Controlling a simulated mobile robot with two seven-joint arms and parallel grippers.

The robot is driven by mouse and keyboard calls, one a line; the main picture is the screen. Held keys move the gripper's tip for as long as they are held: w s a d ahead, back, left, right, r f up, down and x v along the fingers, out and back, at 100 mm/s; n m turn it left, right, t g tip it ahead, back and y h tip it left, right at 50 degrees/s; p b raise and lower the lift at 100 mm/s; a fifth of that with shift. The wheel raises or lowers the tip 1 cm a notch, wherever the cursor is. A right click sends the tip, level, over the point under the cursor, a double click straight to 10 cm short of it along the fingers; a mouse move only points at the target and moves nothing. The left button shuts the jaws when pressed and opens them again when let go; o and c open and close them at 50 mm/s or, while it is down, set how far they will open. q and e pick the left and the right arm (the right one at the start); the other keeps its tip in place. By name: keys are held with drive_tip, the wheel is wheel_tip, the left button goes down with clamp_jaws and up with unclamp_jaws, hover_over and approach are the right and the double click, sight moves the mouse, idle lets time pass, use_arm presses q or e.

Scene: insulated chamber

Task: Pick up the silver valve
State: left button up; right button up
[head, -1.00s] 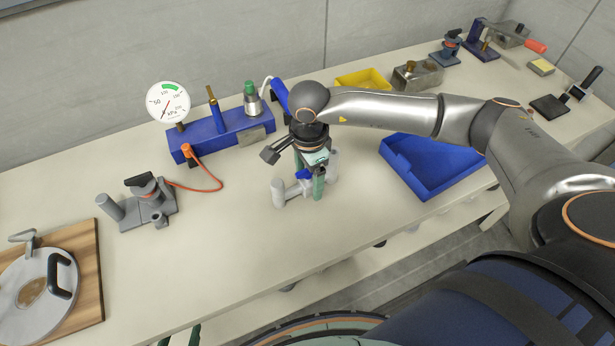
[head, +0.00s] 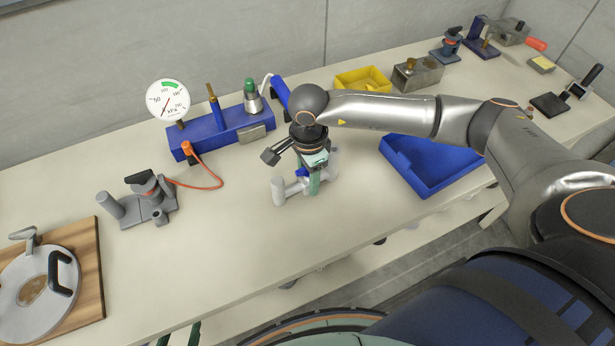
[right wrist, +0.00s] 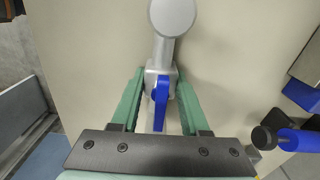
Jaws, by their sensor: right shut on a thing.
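The silver valve (head: 291,187) is a light grey pipe piece with upright ends and a blue handle. It is at the middle of the bench in the head view, partly hidden by my right gripper (head: 307,182). In the right wrist view, the valve (right wrist: 171,48) runs up from between the green fingers of the right gripper (right wrist: 159,98). Its blue handle (right wrist: 161,95) lies between them. The right gripper is shut on the valve, pointing down from above. I cannot tell whether the valve touches the bench. My left gripper is not in view.
A blue tray (head: 425,187) lies right of the valve. A blue block with a pressure gauge (head: 167,101) stands behind left, with an orange cable. A grey clamp fixture (head: 150,205) is at left, beside a wooden board (head: 92,270). Bare bench lies in front.

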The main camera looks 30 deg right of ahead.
clamp_jaws()
drive_tip(key=shift+r, duration=0.1)
